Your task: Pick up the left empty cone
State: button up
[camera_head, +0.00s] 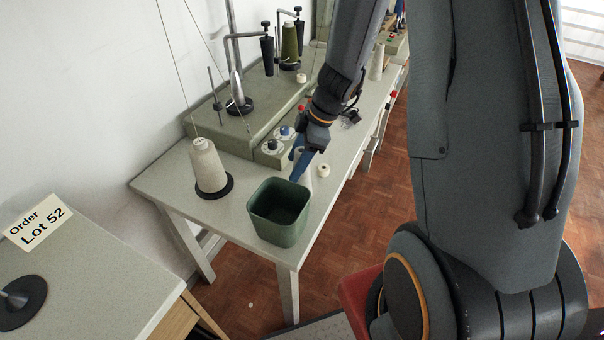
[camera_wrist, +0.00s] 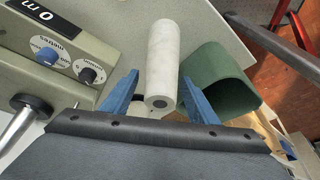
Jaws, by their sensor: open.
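A bare white cone (camera_wrist: 164,50) stands on the table, with the dark hole in its near end facing the wrist camera. My gripper (camera_wrist: 160,77) is open, with one blue finger on each side of this cone; a gap shows at the left finger, and I cannot tell whether the right one touches. In the head view my gripper (camera_head: 301,164) is over the table beside the green bin, and its fingers hide much of the pale cone (camera_head: 307,180) there. Another pale cone (camera_head: 377,62) stands farther back along the table.
The green bin (camera_head: 280,232) stands close to the cone, at its right in the wrist view (camera_wrist: 213,62). The machine's knob panel (camera_wrist: 62,52) is at the left there.

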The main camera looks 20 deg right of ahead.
jog(key=shift+c, duration=0.2)
jog(key=c, duration=1.3)
